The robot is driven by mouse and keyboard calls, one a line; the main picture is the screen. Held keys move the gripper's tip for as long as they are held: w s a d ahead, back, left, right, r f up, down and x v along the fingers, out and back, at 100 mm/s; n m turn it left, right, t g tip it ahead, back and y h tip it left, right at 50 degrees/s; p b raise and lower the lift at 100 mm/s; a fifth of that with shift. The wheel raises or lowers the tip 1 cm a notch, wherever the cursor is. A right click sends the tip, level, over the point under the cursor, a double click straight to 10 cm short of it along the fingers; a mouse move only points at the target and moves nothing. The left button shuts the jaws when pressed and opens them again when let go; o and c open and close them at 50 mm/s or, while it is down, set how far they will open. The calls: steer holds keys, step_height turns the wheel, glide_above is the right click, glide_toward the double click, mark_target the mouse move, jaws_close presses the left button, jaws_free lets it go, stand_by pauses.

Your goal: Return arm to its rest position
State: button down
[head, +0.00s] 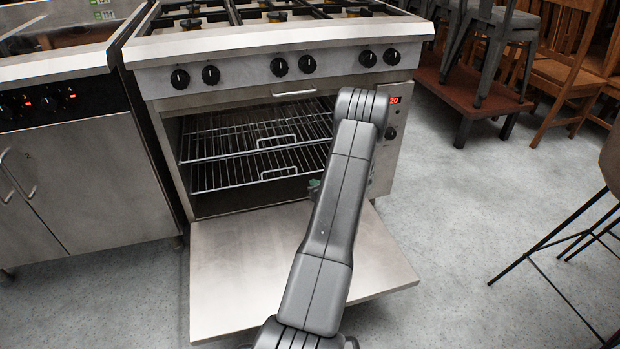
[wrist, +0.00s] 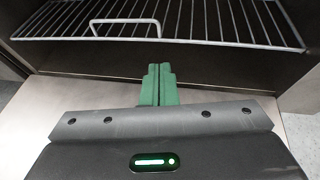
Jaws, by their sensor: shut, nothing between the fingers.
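My arm reaches forward from the bottom of the head view, over the lowered oven door (head: 235,280). In the wrist view my gripper (wrist: 159,70) shows as two green fingers close together, shut and empty. They point toward the oven opening, just below a wire rack (wrist: 220,20) with a raised loop handle. In the head view the gripper is mostly hidden behind my arm, with only a small green part showing near the oven opening.
The steel range (head: 285,70) has black knobs and wire racks (head: 255,140) inside. A steel cabinet unit (head: 80,150) stands to the left. Stacked chairs and a low brown table (head: 465,92) are at the back right. A stool (head: 610,155) stands at the right edge. Grey floor (head: 450,220) is clear between.

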steer(key=shift+s+r, duration=0.1)
steer(key=shift+s, duration=0.15)
